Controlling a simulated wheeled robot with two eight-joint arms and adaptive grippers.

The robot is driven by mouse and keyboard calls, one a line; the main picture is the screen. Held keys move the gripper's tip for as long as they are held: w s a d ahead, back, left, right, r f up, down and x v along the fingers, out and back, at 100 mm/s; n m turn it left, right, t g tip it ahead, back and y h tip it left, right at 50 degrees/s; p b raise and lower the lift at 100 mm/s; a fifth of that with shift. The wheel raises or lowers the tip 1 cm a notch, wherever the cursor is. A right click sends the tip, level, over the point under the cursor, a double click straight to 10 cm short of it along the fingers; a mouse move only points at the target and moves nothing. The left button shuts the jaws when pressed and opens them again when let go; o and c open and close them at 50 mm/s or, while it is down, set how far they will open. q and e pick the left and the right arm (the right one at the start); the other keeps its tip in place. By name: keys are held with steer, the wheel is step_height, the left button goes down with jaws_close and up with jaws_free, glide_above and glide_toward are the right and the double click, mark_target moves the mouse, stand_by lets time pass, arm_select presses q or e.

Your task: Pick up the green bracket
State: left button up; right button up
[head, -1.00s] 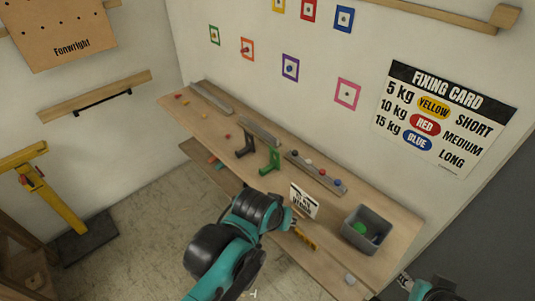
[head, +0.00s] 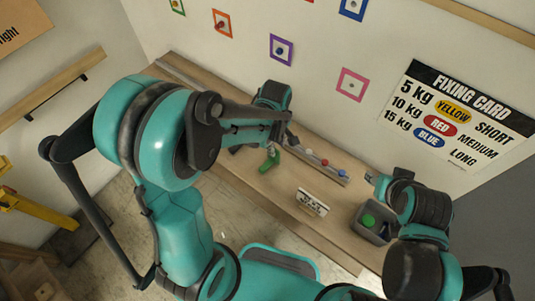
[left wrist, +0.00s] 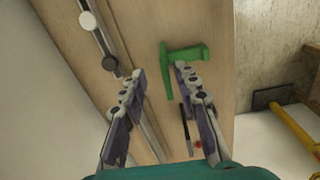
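The green bracket (head: 268,161) stands on the wooden bench (head: 250,178), partly hidden by my left arm in the head view. In the left wrist view the green bracket (left wrist: 186,54) lies at and just past the fingertips, with one leg reaching toward the gap between them. My left gripper (left wrist: 159,71) is open, its two fingers apart. I cannot tell whether the right-hand finger touches the bracket. My right gripper (head: 376,181) is beside the grey bin, and its fingers are too small to read.
A rail with coloured pegs (head: 326,169) runs along the bench behind the bracket. A small sign (head: 312,202) stands near the front edge. The grey bin (head: 365,230) holds a green item. A wall with coloured frames is behind the bench.

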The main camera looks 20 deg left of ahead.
mark_target(267, 161)
arm_select(q)
steer(key=f, duration=0.4)
steer(key=f+b, duration=0.1)
steer(key=shift+a+f, duration=0.25)
steer(key=shift+f, duration=0.15)
jaws_close()
